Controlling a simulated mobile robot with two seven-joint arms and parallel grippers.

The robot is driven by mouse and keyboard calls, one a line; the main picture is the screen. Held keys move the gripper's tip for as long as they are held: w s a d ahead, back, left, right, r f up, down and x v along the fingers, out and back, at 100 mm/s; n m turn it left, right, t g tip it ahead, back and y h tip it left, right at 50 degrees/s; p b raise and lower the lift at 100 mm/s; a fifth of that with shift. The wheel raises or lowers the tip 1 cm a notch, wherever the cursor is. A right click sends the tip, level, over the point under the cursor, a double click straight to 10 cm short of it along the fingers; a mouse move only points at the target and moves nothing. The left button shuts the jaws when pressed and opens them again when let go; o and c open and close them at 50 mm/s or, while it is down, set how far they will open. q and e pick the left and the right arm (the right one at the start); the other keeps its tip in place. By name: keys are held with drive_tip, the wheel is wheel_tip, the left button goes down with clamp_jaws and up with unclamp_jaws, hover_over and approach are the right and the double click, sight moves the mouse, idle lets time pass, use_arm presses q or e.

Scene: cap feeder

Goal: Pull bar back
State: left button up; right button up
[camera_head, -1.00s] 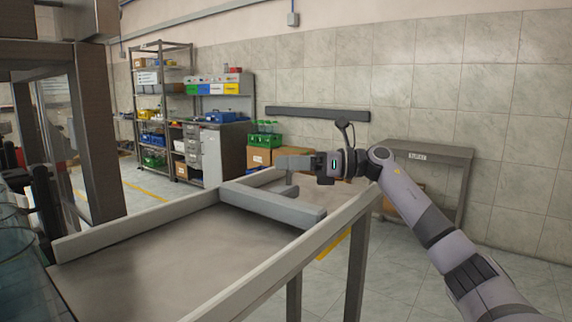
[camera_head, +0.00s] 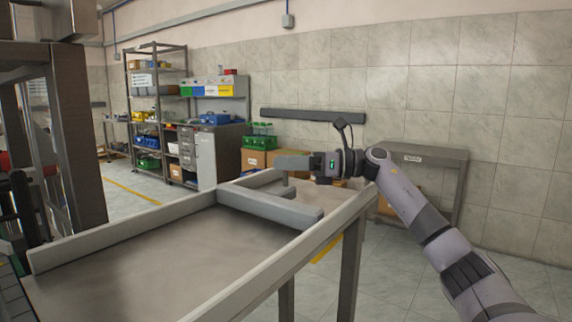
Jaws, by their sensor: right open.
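The grey bar (camera_head: 268,205) lies across the feeder table (camera_head: 150,250), towards its far end, between the two side rails. A short upright piece (camera_head: 284,180) stands behind it. My right gripper (camera_head: 285,165) comes in from the right and points left, just above and beyond the bar. Its jaws are open, with nothing seen between them. Contact with the bar cannot be made out. My left gripper is out of the picture.
The table's side rails (camera_head: 300,250) rise on both sides of its surface. The surface in front of the bar is empty. A dark machine frame (camera_head: 75,130) stands at the left. Shelves (camera_head: 150,90), boxes (camera_head: 252,160) and a small grey table (camera_head: 425,153) stand behind.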

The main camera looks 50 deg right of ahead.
drive_tip(key=shift+f, duration=0.1)
drive_tip(key=shift+s+d+f, duration=0.1)
drive_tip(key=shift+s+d, duration=0.05)
drive_tip(key=shift+s, duration=0.1)
drive_tip(key=b+v, duration=0.2)
drive_tip(key=v, duration=0.3)
drive_tip(key=shift+d, duration=0.15)
drive_tip(key=shift+s+d, duration=0.4)
drive_tip(key=shift+s, duration=0.2)
